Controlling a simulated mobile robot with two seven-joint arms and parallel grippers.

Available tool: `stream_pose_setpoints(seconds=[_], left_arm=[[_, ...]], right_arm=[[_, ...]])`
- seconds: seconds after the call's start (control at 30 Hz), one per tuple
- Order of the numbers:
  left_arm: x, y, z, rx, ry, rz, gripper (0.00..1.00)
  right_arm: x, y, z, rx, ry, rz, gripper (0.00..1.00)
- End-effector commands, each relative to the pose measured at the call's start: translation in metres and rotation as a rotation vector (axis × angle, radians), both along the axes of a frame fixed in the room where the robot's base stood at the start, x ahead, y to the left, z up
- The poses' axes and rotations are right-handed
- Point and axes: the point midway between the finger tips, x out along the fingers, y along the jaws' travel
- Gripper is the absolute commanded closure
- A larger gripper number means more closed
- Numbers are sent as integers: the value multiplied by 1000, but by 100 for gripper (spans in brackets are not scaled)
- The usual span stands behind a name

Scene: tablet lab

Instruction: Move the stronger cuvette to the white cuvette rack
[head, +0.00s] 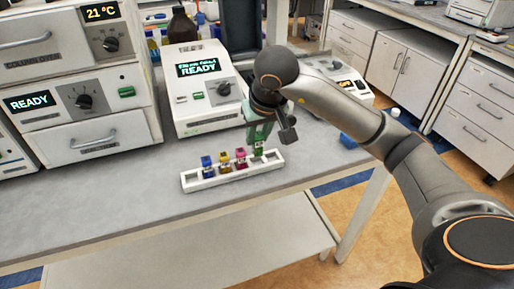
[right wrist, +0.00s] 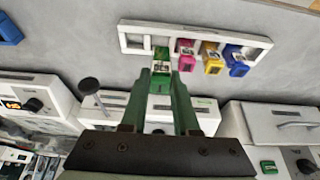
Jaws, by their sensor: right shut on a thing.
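The white cuvette rack (head: 234,178) stands near the front edge of the bench; it also shows in the right wrist view (right wrist: 197,32). A blue cuvette (head: 207,166), a yellow cuvette (head: 224,162) and a pink cuvette (head: 241,158) stand upright in it. My right gripper (head: 260,139) points down over the rack's right part, shut on a green cuvette (head: 258,149). In the right wrist view the green cuvette (right wrist: 162,54) is between the fingertips, at a slot beside the pink one. I cannot tell whether it is seated. The rack's end slot (head: 273,156) is empty. My left gripper is out of view.
A white instrument (head: 203,88) reading READY stands behind the rack. Stacked ovens (head: 75,80) fill the left. A blue object (head: 348,140) lies on the bench at right. Bottles (head: 182,26) stand at the back. The bench left of the rack is clear.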

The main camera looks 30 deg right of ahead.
Motion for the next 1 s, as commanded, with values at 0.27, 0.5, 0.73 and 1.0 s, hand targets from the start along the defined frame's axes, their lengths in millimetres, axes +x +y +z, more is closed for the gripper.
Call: stream_pose_setpoints(seconds=[0.27, 0.5, 0.73, 1.0], left_arm=[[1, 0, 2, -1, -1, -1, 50], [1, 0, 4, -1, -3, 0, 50], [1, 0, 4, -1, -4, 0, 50], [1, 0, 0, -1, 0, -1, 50]], right_arm=[[12, -7, -24, 1, 4, 1, 100], [12, -6, -46, 3, 0, 1, 100], [12, -6, -46, 2, -1, 1, 100], [12, -6, -50, 1, 0, 0, 62]])
